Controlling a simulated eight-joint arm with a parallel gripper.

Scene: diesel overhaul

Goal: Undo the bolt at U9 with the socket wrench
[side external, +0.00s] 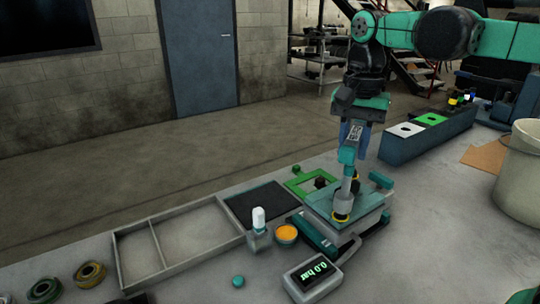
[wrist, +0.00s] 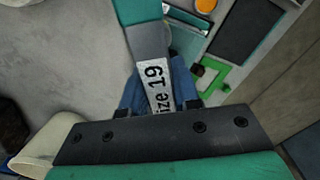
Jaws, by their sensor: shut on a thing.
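My gripper (side external: 352,133) is shut on the socket wrench (side external: 347,172), which hangs roughly upright below the blue fingers. In the wrist view the fingers (wrist: 160,88) flank the wrench's white label (wrist: 158,90), which reads "ize 19", and its teal body (wrist: 145,30). The bolt under the socket is hidden, and I cannot read any U9 mark.
A grey divided tray (side external: 180,243) lies left; a large bin (side external: 520,175) stands right.

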